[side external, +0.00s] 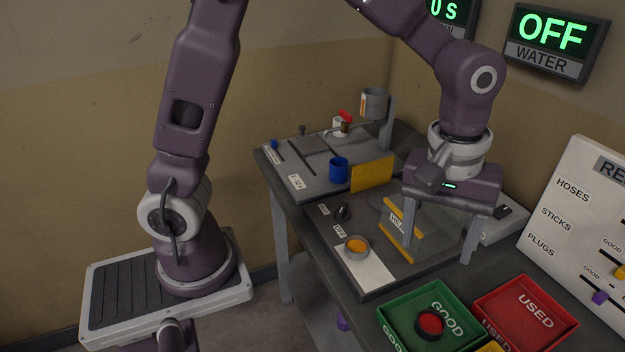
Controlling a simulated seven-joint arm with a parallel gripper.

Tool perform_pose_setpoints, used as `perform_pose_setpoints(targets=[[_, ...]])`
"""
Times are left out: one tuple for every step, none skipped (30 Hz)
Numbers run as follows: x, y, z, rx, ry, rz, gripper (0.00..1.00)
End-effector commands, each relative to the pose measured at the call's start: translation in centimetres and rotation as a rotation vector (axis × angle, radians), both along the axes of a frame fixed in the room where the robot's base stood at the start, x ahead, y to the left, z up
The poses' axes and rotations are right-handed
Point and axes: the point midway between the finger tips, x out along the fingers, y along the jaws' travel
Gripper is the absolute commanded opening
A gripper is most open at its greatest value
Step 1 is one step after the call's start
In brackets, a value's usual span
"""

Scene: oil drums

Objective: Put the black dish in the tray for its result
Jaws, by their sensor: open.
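A black dish (420,334) with red contents lies in the green tray (385,318) marked GOOD, at the bottom of the side view. A red tray (487,312) marked USED stands to its right, and a yellow piece (490,348), perhaps another tray, is cut off at the bottom edge. My gripper (440,252) is open, pointing down over the bench behind the green tray. It is apart from the black dish, and nothing shows between its fingers. A grey dish (352,254) with orange contents sits on a white patch left of my gripper.
A dark plate (372,222) with yellow bars lies under and beside my gripper. A black knob (343,212), a blue cup (338,170) and a yellow panel (372,174) stand behind it. A board with sliders (575,210) rises at right. A sign (552,40) reads OFF WATER.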

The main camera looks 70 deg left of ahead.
Motion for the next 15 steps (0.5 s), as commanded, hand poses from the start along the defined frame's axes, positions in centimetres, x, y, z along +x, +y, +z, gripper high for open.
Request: perform_pose_setpoints(targets=[[-1.4, 2.0, 2.9, -0.013, -0.053, -0.053, 0.66], [-2.5, 3.3, 4.3, -0.015, -0.085, -0.099, 0.66], [-4.2, 5.0, 6.1, -0.012, -0.129, -0.161, 0.66], [-5.6, 6.1, 7.2, -0.005, -0.165, -0.211, 0.66], [-7.0, 7.2, 8.0, 0.007, -0.2, -0.26, 0.66], [-9.0, 8.5, 8.9, 0.03, -0.246, -0.323, 0.66], [-10.5, 9.3, 9.3, 0.05, -0.277, -0.369, 0.66], [-11.9, 10.1, 9.5, 0.073, -0.306, -0.412, 0.66], [-13.5, 10.8, 9.6, 0.104, -0.338, -0.465, 0.66], [-14.6, 11.2, 9.5, 0.127, -0.358, -0.5, 0.66], [-15.4, 11.6, 9.4, 0.148, -0.374, -0.53, 0.66], [-16.4, 11.9, 9.2, 0.173, -0.392, -0.562, 0.66], [-16.9, 12.1, 9.0, 0.188, -0.401, -0.582, 0.66], [-17.3, 12.3, 8.9, 0.201, -0.408, -0.598, 0.66], [-17.7, 12.4, 8.7, 0.213, -0.414, -0.614, 0.66]])
